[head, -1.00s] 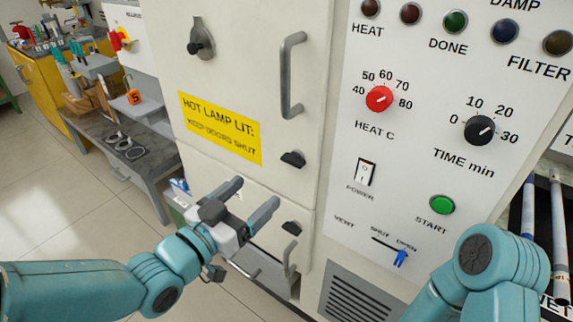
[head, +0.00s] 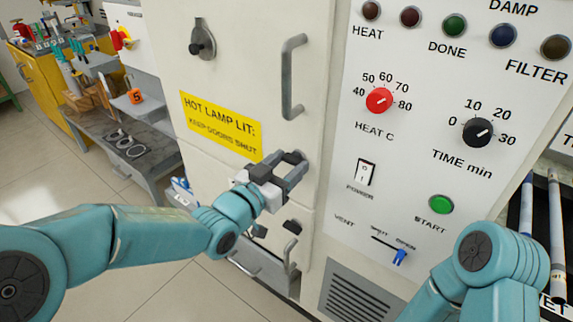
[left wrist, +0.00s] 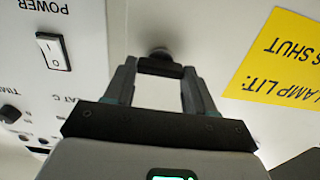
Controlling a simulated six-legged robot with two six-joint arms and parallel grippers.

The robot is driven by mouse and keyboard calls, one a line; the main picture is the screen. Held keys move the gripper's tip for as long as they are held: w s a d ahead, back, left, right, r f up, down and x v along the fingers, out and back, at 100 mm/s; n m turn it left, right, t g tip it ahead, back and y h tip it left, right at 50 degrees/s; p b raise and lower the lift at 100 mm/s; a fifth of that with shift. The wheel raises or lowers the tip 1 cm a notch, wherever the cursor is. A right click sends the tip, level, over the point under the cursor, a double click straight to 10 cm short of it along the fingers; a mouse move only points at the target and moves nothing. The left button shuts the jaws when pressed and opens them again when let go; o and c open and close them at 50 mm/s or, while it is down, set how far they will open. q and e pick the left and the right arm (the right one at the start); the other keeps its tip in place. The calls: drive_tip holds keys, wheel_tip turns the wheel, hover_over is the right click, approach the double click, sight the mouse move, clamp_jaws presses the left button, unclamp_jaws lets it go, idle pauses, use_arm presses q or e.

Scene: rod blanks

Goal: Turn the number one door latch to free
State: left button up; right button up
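The upper door's dark latch (left wrist: 160,67) lies between my left gripper's fingertips in the left wrist view, its bar spanning the gap; its round pivot shows just beyond. In the head view my left gripper (head: 294,168) is at this latch, by the right edge of the upper cabinet door (head: 235,70), and hides most of it. Its fingers look spread; whether they touch the latch I cannot tell. A second dark latch (head: 291,226) is on the lower door, below the gripper. No door number is readable. My right gripper is out of view.
A grey handle (head: 290,75) stands out above the gripper and another handle (head: 290,255) below it. A control panel (head: 420,130) with knobs and switches is at the right. A yellow warning label (head: 220,122) is at the left.

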use_arm(q)
drive_tip(key=c, duration=0.4)
drive_tip(key=shift+o, duration=0.2)
drive_tip(key=shift+f+b, duration=0.15)
drive_tip(key=shift+b, duration=0.35)
drive_tip(key=shift+s+d+m+b, duration=0.1)
drive_tip(key=shift+m+b, duration=8.9)
drive_tip(key=shift+b, duration=0.4)
drive_tip(key=o, duration=1)
drive_tip(key=shift+o, duration=0.2)
